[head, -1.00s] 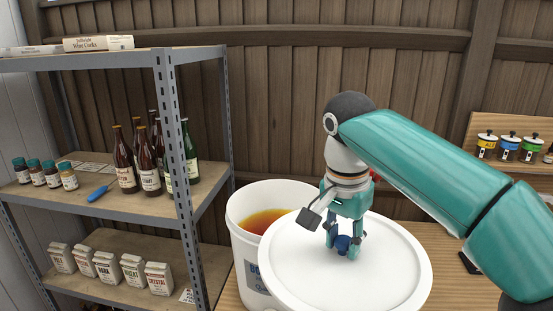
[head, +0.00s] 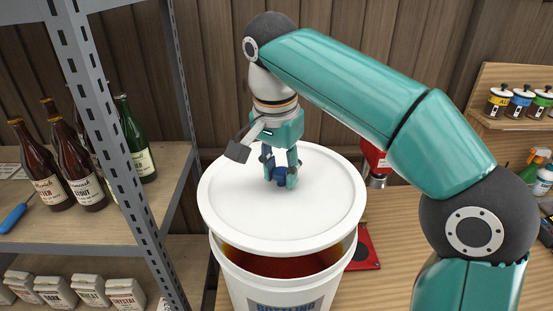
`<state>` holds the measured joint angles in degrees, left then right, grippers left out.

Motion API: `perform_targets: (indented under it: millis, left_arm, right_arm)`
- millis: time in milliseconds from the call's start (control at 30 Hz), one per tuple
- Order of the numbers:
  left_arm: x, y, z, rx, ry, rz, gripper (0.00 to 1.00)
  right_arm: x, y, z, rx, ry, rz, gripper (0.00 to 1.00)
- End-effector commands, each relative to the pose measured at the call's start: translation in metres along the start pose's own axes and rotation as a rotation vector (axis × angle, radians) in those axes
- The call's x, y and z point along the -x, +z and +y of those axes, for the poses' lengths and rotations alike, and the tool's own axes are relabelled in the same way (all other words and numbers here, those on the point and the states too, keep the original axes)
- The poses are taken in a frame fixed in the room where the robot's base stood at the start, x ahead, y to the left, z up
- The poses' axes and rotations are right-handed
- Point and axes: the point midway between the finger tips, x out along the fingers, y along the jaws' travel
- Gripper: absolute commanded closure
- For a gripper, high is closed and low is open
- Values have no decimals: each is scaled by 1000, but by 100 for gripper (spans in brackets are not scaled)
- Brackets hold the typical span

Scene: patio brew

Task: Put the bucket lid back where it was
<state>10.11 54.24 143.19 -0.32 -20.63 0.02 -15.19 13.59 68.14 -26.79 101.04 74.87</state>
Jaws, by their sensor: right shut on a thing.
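The white round bucket lid (head: 240,215) is held by my right gripper (head: 279,178), which is shut on the small blue knob (head: 278,172) at its middle. The lid hangs over the white bucket (head: 248,284), covering the back of its mouth. A gap at the front shows amber-red liquid (head: 275,264) inside, so the lid is above the rim and not seated. Whether the lid touches the rim at the back is hidden. My left gripper is not in view.
A metal shelf (head: 122,160) with brown bottles (head: 44,172) and white boxes stands close at the left. A red flat item (head: 364,250) lies on the wooden table (head: 395,265) right of the bucket. A small rack of labelled jars (head: 520,100) and spray bottles (head: 540,170) are at the right.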

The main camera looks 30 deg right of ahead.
Motion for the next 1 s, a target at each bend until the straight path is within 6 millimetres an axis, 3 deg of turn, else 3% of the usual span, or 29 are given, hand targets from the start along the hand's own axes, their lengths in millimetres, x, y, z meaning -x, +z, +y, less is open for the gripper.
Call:
perform_targets:
  millis: [267, 600, 1000]
  left_arm:
    - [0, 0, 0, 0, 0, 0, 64]
    - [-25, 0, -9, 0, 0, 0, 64]
    - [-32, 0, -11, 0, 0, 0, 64]
  right_arm:
    - [-22, -2, 8, -20, 3, -1, 100]
    - [-60, 1, 9, -23, 2, 0, 100]
    - [-66, 2, 9, -23, 2, 0, 100]
